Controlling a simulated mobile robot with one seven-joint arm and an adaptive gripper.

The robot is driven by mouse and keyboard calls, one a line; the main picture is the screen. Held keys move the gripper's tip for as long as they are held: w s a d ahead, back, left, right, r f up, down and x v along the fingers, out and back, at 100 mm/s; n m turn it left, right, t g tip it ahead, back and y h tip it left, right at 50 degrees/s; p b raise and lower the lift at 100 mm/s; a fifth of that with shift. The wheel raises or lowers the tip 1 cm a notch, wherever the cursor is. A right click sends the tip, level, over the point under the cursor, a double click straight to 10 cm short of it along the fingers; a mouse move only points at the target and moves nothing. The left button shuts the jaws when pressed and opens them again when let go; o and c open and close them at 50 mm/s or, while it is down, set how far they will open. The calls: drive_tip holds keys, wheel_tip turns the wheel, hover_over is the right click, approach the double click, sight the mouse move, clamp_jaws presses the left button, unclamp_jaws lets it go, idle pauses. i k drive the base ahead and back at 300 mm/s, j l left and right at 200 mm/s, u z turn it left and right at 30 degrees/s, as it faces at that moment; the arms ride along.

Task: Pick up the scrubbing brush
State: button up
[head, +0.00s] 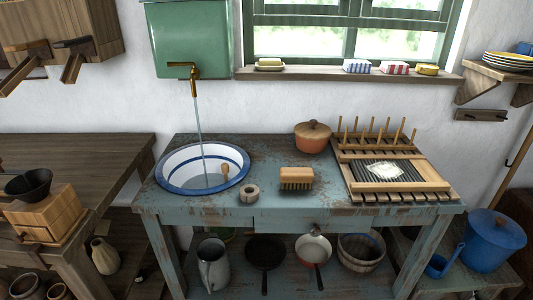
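The scrubbing brush (296,175) has a tan wooden block and pale bristles. It lies bristles down on the worn blue-green washstand (300,216), near the middle of its front edge. My gripper is not in view, so its position and state do not show.
A slatted wooden rack with upright pegs (433,186) is close on the right. Water runs from the tap (194,82).

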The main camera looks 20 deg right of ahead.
sight(291, 178)
drive_tip(key=i+l+u, duration=0.2)
drive_tip(key=l+u, duration=0.2)
drive_tip(key=l, duration=0.45)
drive_tip(key=l+u, duration=0.35)
drive_tip(key=l, duration=0.5)
drive_tip(key=l+u, duration=0.4)
drive_tip(key=l, duration=0.5)
